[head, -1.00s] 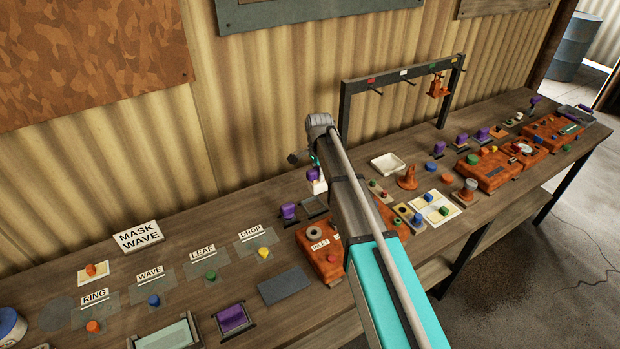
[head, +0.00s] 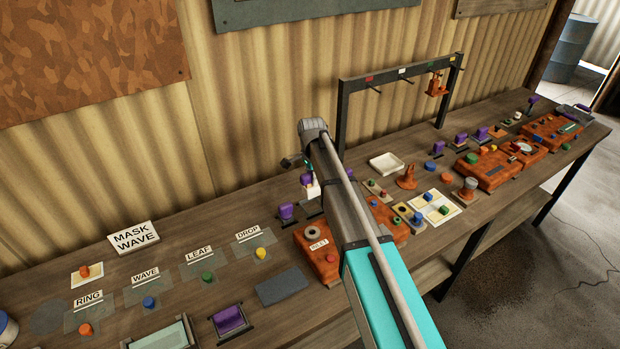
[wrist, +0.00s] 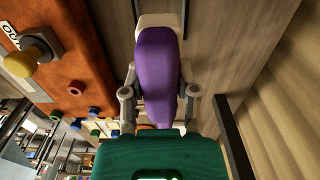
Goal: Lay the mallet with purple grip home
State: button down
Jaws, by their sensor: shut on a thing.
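The mallet with purple grip shows in the wrist view (wrist: 158,62), its purple grip between my fingers and a white end beyond it. My gripper (wrist: 160,92) is shut on the purple grip. In the head view, my gripper (head: 308,168) is near the back of the bench, left of the black rack. The mallet's white part (head: 314,192) shows below it, close above the bench; I cannot tell whether it touches. A dark flat holder (head: 313,208) lies just below it, partly hidden by my arm.
A purple block in a dark stand (head: 286,212) is just left of the mallet. An orange box (head: 318,258) is in front. The black rack (head: 343,120) stands to the right. A dark grey plate (head: 282,287) lies front left. The corrugated wall is close behind.

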aim_at(312, 189)
jog(key=shift+f+b, duration=2)
jog(key=shift+f, duration=0.15)
jog(key=shift+f+b, duration=0.25)
jog(key=shift+b, duration=0.05)
jog(key=shift+f+b, duration=0.3)
jog(key=shift+f, duration=0.05)
jog(key=shift+f+b, duration=0.85)
jog(key=shift+b, duration=0.05)
dwell(0.7)
jog(key=shift+c, duration=1.5)
grip_release()
jog(key=shift+r, duration=0.15)
